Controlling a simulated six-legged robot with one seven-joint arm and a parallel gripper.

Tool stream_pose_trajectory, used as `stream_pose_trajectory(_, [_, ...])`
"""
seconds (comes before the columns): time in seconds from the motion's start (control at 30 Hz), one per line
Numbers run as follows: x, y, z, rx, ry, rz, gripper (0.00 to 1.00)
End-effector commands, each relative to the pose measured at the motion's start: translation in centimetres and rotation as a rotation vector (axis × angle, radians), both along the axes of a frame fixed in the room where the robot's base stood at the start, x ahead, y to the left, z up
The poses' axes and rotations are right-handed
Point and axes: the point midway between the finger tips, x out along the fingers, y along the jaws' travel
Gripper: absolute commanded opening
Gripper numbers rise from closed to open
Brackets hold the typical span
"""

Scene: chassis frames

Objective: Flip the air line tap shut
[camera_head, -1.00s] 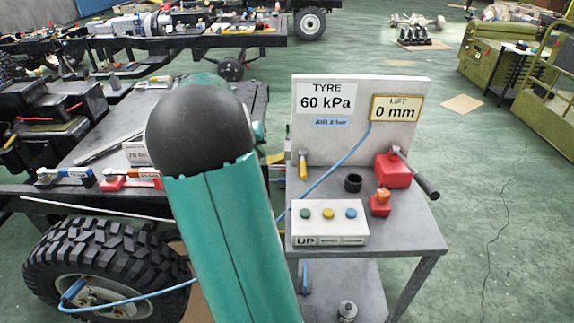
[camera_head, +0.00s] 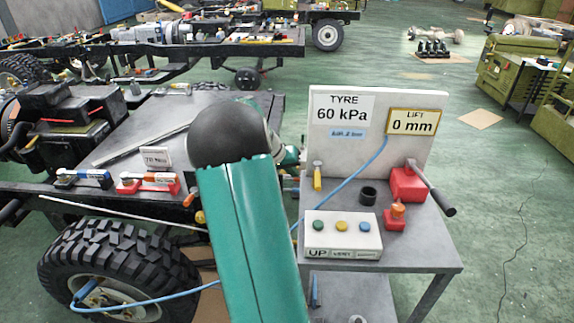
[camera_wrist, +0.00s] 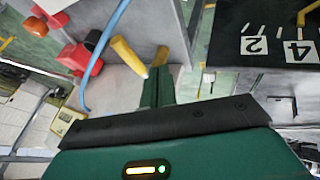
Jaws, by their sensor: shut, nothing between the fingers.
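The air line tap appears to be the yellow lever (camera_head: 317,178) hanging down at the lower left of the white panel, under the blue air label. A yellow handle, seemingly the same lever, also shows in the wrist view (camera_wrist: 128,55), slanting beside the blue hose (camera_wrist: 100,48). My gripper (camera_wrist: 160,62) is shut and empty, its fingertips just right of that handle in the wrist view. I cannot tell whether they touch. In the head view, my green arm hides most of the gripper. The blue hose (camera_head: 350,178) runs from the panel down to the wheel.
The grey cart (camera_head: 435,245) carries a three-button box (camera_head: 342,236), a red box with a black-gripped lever (camera_head: 408,184), a red-orange switch (camera_head: 396,215) and a black ring (camera_head: 367,195). A tyred wheel (camera_head: 115,265) stands at left. Floor right of the cart is clear.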

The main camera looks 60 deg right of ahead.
Motion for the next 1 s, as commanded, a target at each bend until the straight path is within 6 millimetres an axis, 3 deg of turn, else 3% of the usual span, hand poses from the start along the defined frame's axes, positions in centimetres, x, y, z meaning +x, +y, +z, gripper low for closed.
stream_pose_trajectory(0.13, [-0.8,-1.5,-2.6,0.002,0.002,-0.002,0.00])
stream_pose_trajectory(0.4, [-3.8,-3.0,-3.0,0.000,0.000,0.000,0.00])
stream_pose_trajectory(1.0, [-4.4,-3.2,-3.1,0.000,0.000,0.020,0.00])
